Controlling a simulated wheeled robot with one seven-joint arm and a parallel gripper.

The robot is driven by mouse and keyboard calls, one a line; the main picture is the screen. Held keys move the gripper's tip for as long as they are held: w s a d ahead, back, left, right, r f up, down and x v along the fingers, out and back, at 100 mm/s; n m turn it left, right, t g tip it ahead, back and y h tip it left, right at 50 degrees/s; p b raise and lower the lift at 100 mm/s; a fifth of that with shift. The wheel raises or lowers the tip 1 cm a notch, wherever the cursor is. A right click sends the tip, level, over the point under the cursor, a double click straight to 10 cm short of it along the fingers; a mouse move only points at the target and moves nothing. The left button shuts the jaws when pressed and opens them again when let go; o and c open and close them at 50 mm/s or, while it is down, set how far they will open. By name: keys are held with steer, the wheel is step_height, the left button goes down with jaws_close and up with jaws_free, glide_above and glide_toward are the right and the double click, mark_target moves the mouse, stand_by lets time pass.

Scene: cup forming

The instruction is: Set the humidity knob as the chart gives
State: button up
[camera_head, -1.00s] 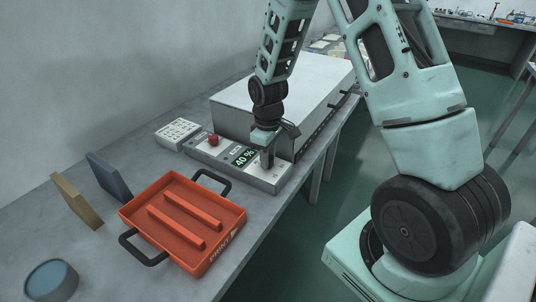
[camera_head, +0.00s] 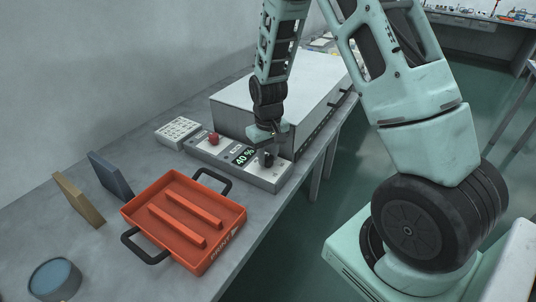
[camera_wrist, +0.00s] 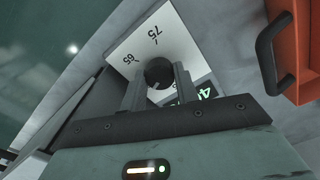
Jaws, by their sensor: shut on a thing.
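The humidity knob (camera_wrist: 159,72) is dark and round, on a pale dial plate (camera_wrist: 149,42) with the marks 65 and 75 showing in the wrist view. My gripper (camera_wrist: 158,78) is shut on the knob, one finger on each side. In the head view my gripper (camera_head: 267,153) is at the right end of the control panel (camera_head: 201,151). The panel's display (camera_head: 244,156) reads 40 %. A white card (camera_head: 178,132) with rows of marks, perhaps the chart, lies left of the panel; its text is too small to read.
A red button (camera_head: 213,139) is on the panel's left part. A large grey box (camera_head: 270,95) stands behind the panel. An orange tray (camera_head: 185,215) with black handles is in front. Two small boards (camera_head: 78,200) and a round blue-topped container (camera_head: 54,279) are at left.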

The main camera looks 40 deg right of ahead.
mark_target(268, 157)
steer(key=o, duration=1)
steer(key=shift+c, duration=0.2)
step_height(268, 157, up, 18)
steer(key=shift+f+b, duration=0.25)
steer(key=shift+b, duration=0.1)
